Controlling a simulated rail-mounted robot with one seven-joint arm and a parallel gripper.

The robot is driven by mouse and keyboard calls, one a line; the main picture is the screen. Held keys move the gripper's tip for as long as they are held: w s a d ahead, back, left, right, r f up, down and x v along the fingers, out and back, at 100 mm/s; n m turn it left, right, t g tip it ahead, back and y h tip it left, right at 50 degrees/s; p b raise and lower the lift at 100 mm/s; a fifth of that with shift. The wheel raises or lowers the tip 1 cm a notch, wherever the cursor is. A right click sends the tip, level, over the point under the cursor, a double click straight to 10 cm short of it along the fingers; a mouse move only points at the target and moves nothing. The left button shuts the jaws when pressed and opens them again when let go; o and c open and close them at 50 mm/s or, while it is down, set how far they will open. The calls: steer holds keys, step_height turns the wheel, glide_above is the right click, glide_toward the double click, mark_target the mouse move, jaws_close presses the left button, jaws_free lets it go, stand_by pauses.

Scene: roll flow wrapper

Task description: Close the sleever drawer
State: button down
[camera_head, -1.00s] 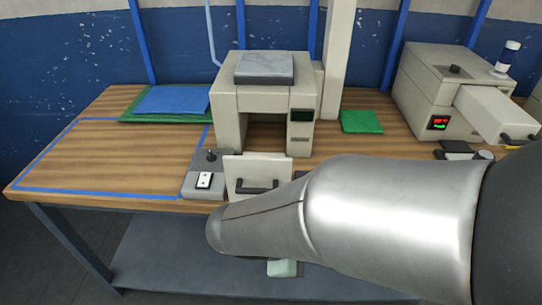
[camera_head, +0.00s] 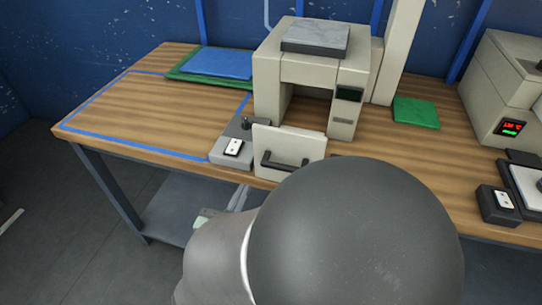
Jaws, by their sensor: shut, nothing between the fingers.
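A cream machine (camera_head: 264,88) stands in the middle of the bench, with an open bay below its top. A cream drawer front (camera_head: 288,143) with a black bar handle (camera_head: 285,162) stands out ahead of this bay near the bench's front edge, so the drawer looks pulled out. I cannot read any label naming it the sleever. My arm fills the bottom middle, just below and in front of the drawer. My gripper cannot be made out; the arm's large grey link covers that area. Small pale parts beside the arm are too unclear to name.
A grey control box (camera_head: 231,147) stands just left of the drawer. Blue and green sheets (camera_head: 215,63) lie at the back left, and a green pad (camera_head: 416,112) lies right of the machine. Another cream machine (camera_head: 497,80) is cut off at right. The taped left bench area is clear.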

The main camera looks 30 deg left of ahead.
mark_target(260, 156)
steer(key=w, duration=0.3)
steer(key=w+a, duration=0.1)
steer(key=w, duration=0.1)
steer(key=w+p, duration=0.1)
steer(key=w, duration=0.2)
steer(key=shift+w+a, duration=0.35)
steer(key=shift+w, duration=0.1)
